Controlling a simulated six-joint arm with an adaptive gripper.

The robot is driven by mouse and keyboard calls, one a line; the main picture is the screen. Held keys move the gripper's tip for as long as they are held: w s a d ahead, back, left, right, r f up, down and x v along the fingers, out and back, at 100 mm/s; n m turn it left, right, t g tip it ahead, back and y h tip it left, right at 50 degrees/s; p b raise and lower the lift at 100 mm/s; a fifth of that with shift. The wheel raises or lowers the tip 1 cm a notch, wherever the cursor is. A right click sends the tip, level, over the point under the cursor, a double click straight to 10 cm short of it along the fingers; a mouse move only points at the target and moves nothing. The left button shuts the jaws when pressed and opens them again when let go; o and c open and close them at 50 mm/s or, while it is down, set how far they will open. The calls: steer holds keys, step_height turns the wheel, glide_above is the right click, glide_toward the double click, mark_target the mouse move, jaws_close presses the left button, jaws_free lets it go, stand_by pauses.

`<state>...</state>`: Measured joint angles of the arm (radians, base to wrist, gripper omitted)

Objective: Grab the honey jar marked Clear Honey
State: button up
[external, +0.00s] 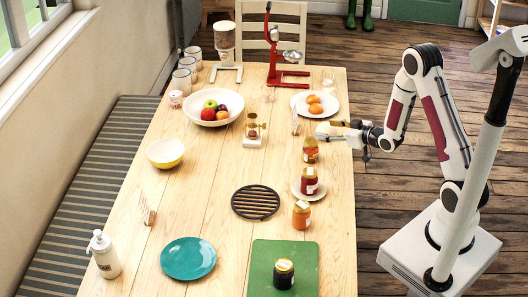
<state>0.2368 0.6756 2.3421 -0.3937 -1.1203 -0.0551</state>
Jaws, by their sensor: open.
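Several jars stand along the right side of the table. A dark red jar (309,182) with a pale label stands on a small plate (322,193). An orange-amber jar (301,217) stands in front of that plate. A dark jar (284,276) stands on the green board. The label words are too small to read, so I cannot tell which is Clear Honey. My gripper (328,131) is open, over the table's right edge, just behind and right of the farthest amber jar. I cannot tell whether it touches anything.
A red stand (272,75) is farther back. A round black trivet (256,202) and a green board (258,258) are nearer.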

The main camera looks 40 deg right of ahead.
mark_target(314, 143)
steer(key=shift+s+a+f+m+t+y, duration=0.1)
steer(key=shift+s+f+t+y, duration=0.2)
steer(key=shift+f, duration=0.65)
steer(key=shift+s+a+f+m+t+y, duration=0.15)
steer(key=shift+f+t, duration=0.2)
steer(key=shift+f, duration=0.6)
steer(key=shift+s+f+m+t+y, duration=0.1)
steer(key=shift+s+f+t, duration=0.2)
steer(key=shift+f, duration=0.65)
steer(key=shift+w, duration=0.15)
steer(key=x, duration=0.2)
steer(key=shift+w+a+f, duration=0.1)
steer(key=shift+w, duration=0.15)
steer(key=shift+w, duration=0.1)
steer(key=shift+w+a+f, duration=0.35)
steer(key=shift+w+a, duration=0.05)
steer(key=shift+w, duration=0.35)
steer(key=shift+x, duration=1.6)
steer(key=shift+a, duration=0.1)
